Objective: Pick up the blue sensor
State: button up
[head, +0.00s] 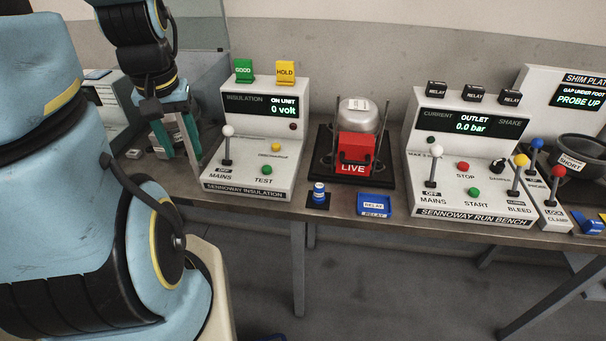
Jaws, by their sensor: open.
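A small blue cylinder with a white band, which looks like the blue sensor (318,193), stands upright on a small black pad near the table's front edge. My gripper (178,158) hangs at the left of the head view, with its teal fingers pointing down and apart. It is open with nothing seen between the fingers. It is to the left of the blue sensor, with the insulation console between them.
The insulation console (262,187) stands left of the sensor. A red LIVE box (354,154) in front of a metal dome is behind it. A blue RELAY tray (375,212) lies to its right, then the run bench console (470,216). Blue items (593,227) lie at the right edge.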

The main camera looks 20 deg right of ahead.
aim_at(319, 197)
jog(key=k+l+u, duration=0.1)
jog(key=u, duration=1.4)
jog(key=k+u, duration=0.1)
jog(key=k, duration=1.3)
